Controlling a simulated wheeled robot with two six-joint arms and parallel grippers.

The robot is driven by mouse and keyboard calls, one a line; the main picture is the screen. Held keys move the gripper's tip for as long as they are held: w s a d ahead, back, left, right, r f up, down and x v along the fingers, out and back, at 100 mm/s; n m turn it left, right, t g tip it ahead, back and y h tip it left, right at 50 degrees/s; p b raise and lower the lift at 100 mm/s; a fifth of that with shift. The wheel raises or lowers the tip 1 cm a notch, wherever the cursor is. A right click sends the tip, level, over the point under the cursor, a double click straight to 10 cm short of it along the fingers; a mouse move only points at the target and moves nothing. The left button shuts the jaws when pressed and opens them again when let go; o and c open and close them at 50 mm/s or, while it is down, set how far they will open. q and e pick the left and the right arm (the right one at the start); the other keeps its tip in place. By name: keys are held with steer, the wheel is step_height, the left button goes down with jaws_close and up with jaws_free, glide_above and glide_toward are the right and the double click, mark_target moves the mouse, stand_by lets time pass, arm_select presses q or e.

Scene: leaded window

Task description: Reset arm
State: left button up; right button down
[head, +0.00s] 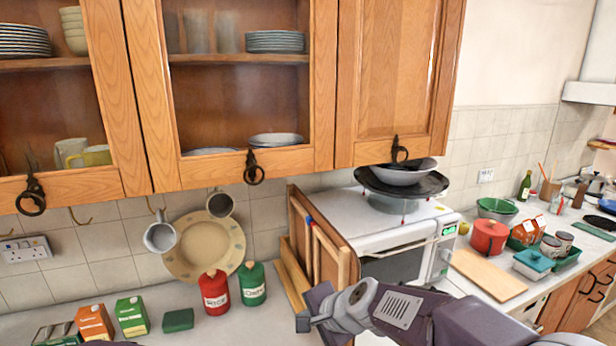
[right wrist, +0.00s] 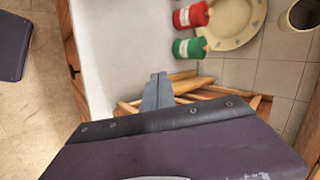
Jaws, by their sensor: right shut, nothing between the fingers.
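My right arm comes in from the lower right in the head view. My right gripper (head: 306,318) is shut and empty, in front of the wooden boards and frames beside the microwave. In the right wrist view its closed fingers (right wrist: 158,92) point toward the worktop, near the wooden pieces. I see no gap between them.
A red canister (head: 214,292) and a green canister (head: 252,284) stand left of the gripper, before a leaning plate (head: 205,246). Wooden boards (head: 291,275) lean by the white microwave (head: 403,232). Cabinets (head: 395,75) hang above. Bare worktop (right wrist: 122,45) lies left of the canisters in the wrist view.

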steer(key=s+d+f+n+g+h, duration=0.2)
steer(key=s+d+f+n, duration=0.3)
steer(key=s+d+f, duration=0.2)
steer(key=s+d+f+n+g+h, duration=0.3)
steer(key=s+d+f+n, duration=0.2)
steer(key=s+d, duration=0.6)
step_height(320, 180, down, 2)
steer(key=shift+s+d+f+g, duration=0.1)
steer(key=shift+s+d+g, duration=0.2)
steer(key=shift+d, duration=0.1)
